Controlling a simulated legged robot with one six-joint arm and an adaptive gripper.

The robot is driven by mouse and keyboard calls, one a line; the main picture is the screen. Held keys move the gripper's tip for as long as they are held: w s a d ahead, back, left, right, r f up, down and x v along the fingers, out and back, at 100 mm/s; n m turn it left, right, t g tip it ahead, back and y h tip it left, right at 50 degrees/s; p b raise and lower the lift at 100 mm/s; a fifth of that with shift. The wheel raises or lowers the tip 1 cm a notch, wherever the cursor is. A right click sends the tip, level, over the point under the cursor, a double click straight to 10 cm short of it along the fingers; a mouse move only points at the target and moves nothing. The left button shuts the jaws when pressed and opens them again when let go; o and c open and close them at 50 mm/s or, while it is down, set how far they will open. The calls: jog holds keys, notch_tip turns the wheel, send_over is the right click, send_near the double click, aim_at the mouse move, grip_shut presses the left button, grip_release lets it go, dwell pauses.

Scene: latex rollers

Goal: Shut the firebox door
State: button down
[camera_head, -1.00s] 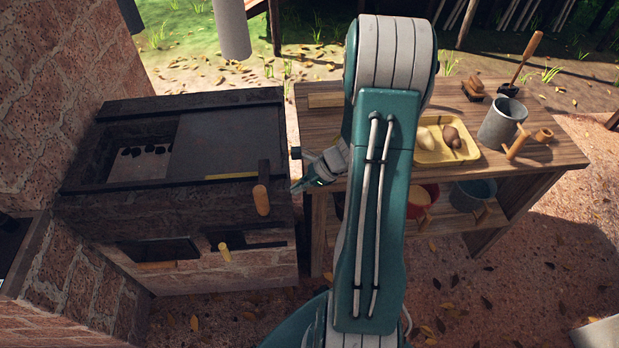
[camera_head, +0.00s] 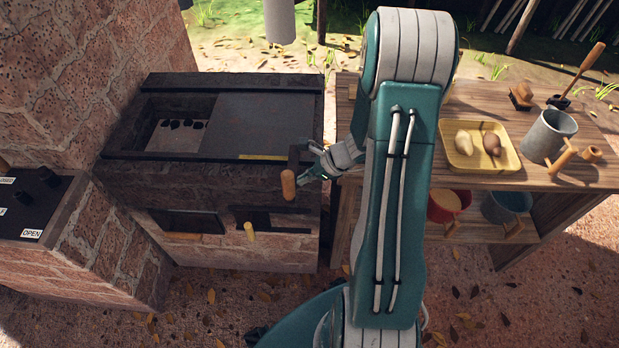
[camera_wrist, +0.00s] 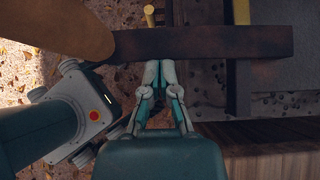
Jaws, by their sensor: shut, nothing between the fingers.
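The dark stove (camera_head: 262,118) has two openings in its front. The left opening (camera_head: 187,220) has an orange wooden handle (camera_head: 184,236) along its lower edge, and the right opening (camera_head: 283,220) has a yellow handle (camera_head: 250,231) sticking out. I cannot tell which is the firebox, or how far its door stands open. A dark lever (camera_head: 293,158) with a wooden grip (camera_head: 288,184) hangs at the stove's right front corner. My gripper (camera_head: 308,176) is shut and empty just right of it. In the wrist view my gripper (camera_wrist: 160,78) points at the lever bar (camera_wrist: 205,43); contact is unclear.
A wooden table (camera_head: 465,183) stands to the right with a yellow tray (camera_head: 452,170), a grey mug (camera_head: 546,135), a red pot (camera_head: 447,204) and a blue pot (camera_head: 505,205). A brick block with a dark panel (camera_head: 45,208) stands left. Leaf-strewn ground lies in front.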

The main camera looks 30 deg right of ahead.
jog(key=w+a, duration=0.5)
jog(key=a, duration=0.3)
jog(key=w+a, duration=0.5)
jog(key=a, duration=0.3)
jog(key=w+a, duration=0.6)
jog(key=a, duration=0.2)
jog(key=shift+w, duration=0.1)
